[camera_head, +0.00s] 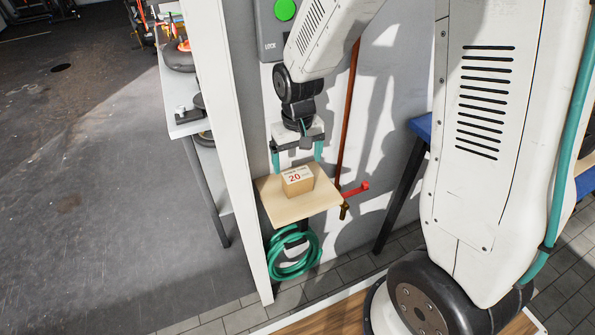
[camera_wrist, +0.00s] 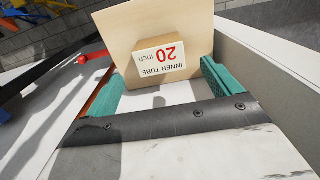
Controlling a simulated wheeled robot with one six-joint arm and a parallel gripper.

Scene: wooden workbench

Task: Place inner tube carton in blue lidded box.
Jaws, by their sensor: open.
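The inner tube carton (camera_head: 297,181) is a small brown box with a white label reading "20" in red. It sits on a small pale wooden shelf (camera_head: 322,199) by the wall. My gripper (camera_head: 297,160) is open and empty just above and behind the carton, its teal fingers apart. In the wrist view the carton (camera_wrist: 158,62) lies ahead, between and beyond the two fingers (camera_wrist: 164,84), with no visible contact. I cannot make out a blue lidded box in either view.
A white post (camera_head: 222,130) stands left of the shelf. A red-handled tap (camera_head: 353,189) is at the shelf's right, and a coiled green hose (camera_head: 292,254) hangs below. A blue-topped bench (camera_head: 421,127) stands to the right. Open grey floor (camera_head: 110,230) lies at left.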

